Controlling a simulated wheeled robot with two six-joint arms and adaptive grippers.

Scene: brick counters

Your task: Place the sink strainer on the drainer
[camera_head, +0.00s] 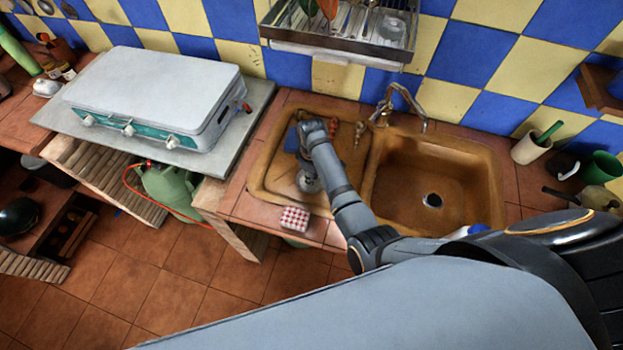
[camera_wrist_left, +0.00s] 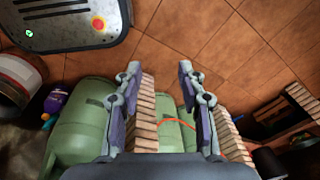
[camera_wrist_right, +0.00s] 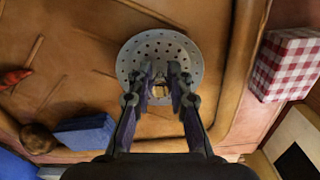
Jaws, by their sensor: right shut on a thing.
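The sink strainer (camera_wrist_right: 186,47) is a round grey disc with holes and a small knob. My right gripper (camera_wrist_right: 160,72) is shut on its knob. In the head view the strainer (camera_head: 309,185) shows under my right gripper (camera_head: 306,172), over the front part of the drainer (camera_head: 262,178), the ridged brown board left of the sink bowl. I cannot tell whether the strainer touches the board. My left gripper (camera_wrist_left: 160,68) is open and empty above the floor; it is not in the head view.
A blue sponge (camera_wrist_right: 86,136) and a red pepper (camera_wrist_right: 14,78) lie on the drainer. A red-checked box (camera_head: 295,219) stands at the counter's front edge. The sink bowl (camera_head: 455,180) and tap (camera_head: 400,95) are to the right. Green gas bottles (camera_wrist_left: 80,135) show near my left gripper.

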